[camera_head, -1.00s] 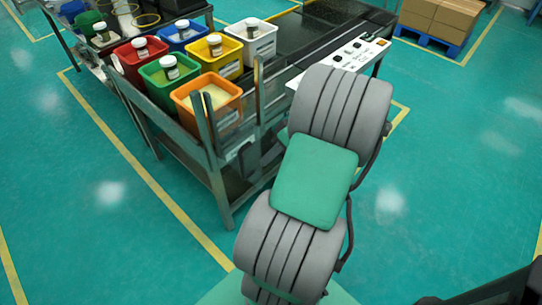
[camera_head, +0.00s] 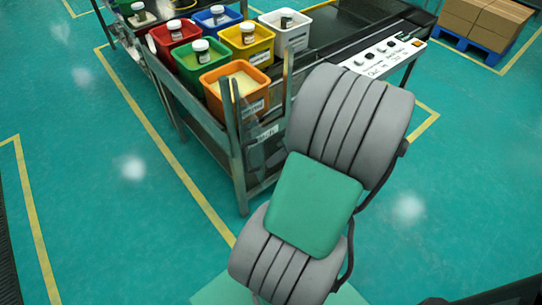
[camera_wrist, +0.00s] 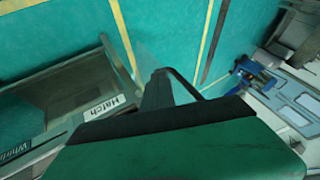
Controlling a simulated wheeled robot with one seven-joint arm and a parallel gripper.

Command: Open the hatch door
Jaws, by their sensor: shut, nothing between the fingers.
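A white label reading "Hatch" (camera_wrist: 102,108) is on a grey panel (camera_wrist: 75,90) at the left of the wrist view. A dark tapered shape, which looks like my gripper (camera_wrist: 161,76), stands right of the label, apart from it in the picture. It is shut and holds nothing I can see. In the head view my arm hides the gripper. A small white label (camera_head: 266,134) shows there on the side of the dark metal cart (camera_head: 238,165), left of my arm. I cannot make out the hatch door's edges or whether it is open.
Red (camera_head: 173,45), green (camera_head: 202,70), orange (camera_head: 235,92) and other bins with small jars stand on the cart. A white control panel (camera_head: 383,56) is at its right. Cardboard boxes (camera_head: 487,18) lie on a blue pallet (camera_head: 476,47) behind. The floor left of the cart is clear.

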